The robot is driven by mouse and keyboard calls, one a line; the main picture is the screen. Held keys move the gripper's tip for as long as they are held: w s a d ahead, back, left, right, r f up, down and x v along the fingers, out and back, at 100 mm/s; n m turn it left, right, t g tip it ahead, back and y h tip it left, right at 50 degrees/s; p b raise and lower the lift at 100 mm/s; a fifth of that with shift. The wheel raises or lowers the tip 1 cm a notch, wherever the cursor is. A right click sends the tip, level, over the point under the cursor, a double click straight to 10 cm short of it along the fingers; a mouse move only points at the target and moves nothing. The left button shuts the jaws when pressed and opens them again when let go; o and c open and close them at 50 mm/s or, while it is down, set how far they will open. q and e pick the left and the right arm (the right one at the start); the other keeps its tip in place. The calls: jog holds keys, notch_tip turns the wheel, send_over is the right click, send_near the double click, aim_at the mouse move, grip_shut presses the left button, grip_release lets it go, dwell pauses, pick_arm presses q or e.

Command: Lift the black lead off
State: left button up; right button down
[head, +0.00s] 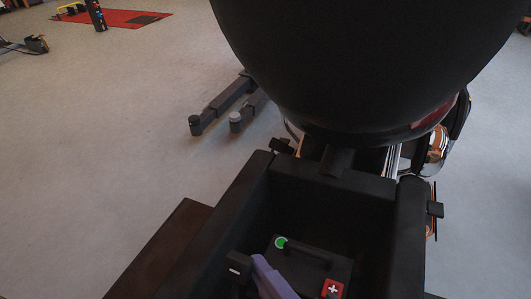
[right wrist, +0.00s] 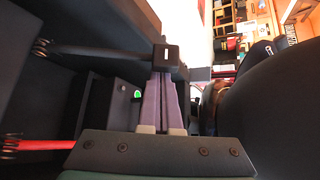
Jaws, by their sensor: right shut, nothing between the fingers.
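The black lead's clamp (head: 235,265), with a white minus mark, shows near the left wall of the black box. In the right wrist view the clamp (right wrist: 165,53) is at the tips of my purple fingers, with the black cable (right wrist: 100,50) running left. The battery (head: 310,262) sits in the box; its green-ringed terminal (head: 281,243) is uncovered, apart from the clamp. My right gripper (head: 259,260) is shut, with nothing between its fingers; whether its tips touch the clamp is unclear. The left gripper is not in view.
A red clamp with a white plus (head: 333,288) sits on the battery's right. The red lead (right wrist: 40,145) shows in the right wrist view. Box walls (head: 408,230) surround the battery closely. A large black seat (head: 360,60) overhangs the far side.

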jog(key=s+a+r+n+t, duration=0.2)
jog(key=s+r+n, duration=0.1)
jog(key=s, duration=0.2)
jog(key=shift+s+a+t+y, duration=0.15)
jog(key=shift+s+t+y, duration=0.15)
jog(key=shift+s+y, duration=0.1)
dwell(0.5)
